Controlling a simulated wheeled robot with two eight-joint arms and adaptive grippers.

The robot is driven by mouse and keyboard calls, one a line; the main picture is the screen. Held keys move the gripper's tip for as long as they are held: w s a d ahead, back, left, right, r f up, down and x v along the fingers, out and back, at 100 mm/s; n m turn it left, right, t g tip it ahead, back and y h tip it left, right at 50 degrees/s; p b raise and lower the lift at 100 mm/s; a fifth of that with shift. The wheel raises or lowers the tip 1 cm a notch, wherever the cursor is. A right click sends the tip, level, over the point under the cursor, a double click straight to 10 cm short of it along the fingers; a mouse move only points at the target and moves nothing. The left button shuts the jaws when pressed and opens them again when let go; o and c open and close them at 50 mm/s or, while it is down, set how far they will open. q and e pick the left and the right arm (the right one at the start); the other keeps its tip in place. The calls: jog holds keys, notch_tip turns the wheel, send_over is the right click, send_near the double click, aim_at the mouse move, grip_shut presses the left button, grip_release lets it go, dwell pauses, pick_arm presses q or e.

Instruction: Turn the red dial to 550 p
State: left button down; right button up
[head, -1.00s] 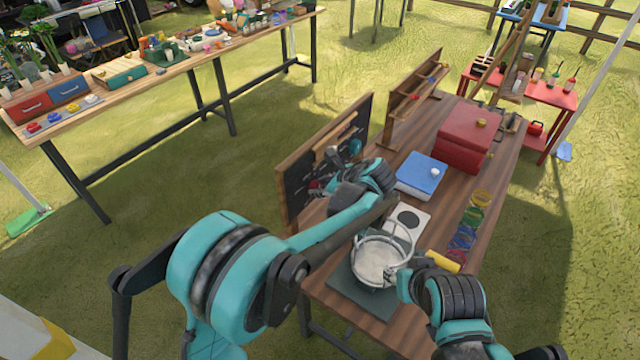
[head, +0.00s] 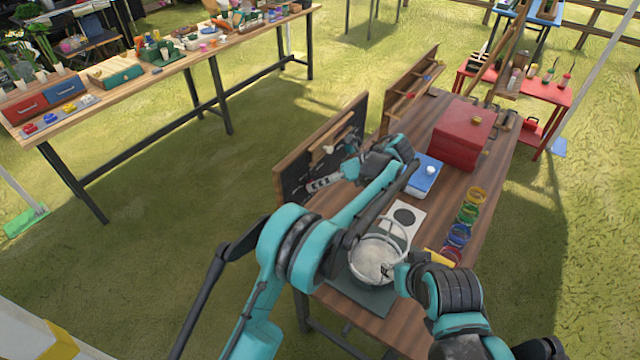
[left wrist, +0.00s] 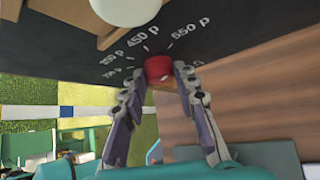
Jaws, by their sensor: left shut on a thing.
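The red dial (left wrist: 158,68) sits on a black panel (left wrist: 85,38) in the left wrist view. White marks around it include 450 p at its upper left and 550 p at its upper right. My left gripper (left wrist: 160,78) has a finger on each side of the dial and is shut on it. The dial's pointer cannot be made out. In the head view my left gripper (head: 318,184) reaches left to the upright black board (head: 290,178), and the dial is hidden. My right gripper (head: 388,270) is at the white pot's near right rim; its fingers are too small to judge.
The white round pot (head: 372,262) stands on a dark mat on the wooden table (head: 425,215). A blue box (head: 424,178), a red box (head: 462,135) and several coloured rings (head: 466,215) lie farther back. A long bench (head: 170,70) stands apart at the left.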

dwell(0.4)
pick_arm(q)
jog(key=c, duration=1.1)
grip_release()
jog(key=shift+a, duration=0.1)
jog(key=shift+c, duration=0.2)
jog(key=v, duration=1.2)
jog(key=shift+w+f, duration=0.1)
jog(key=shift+f, duration=0.05)
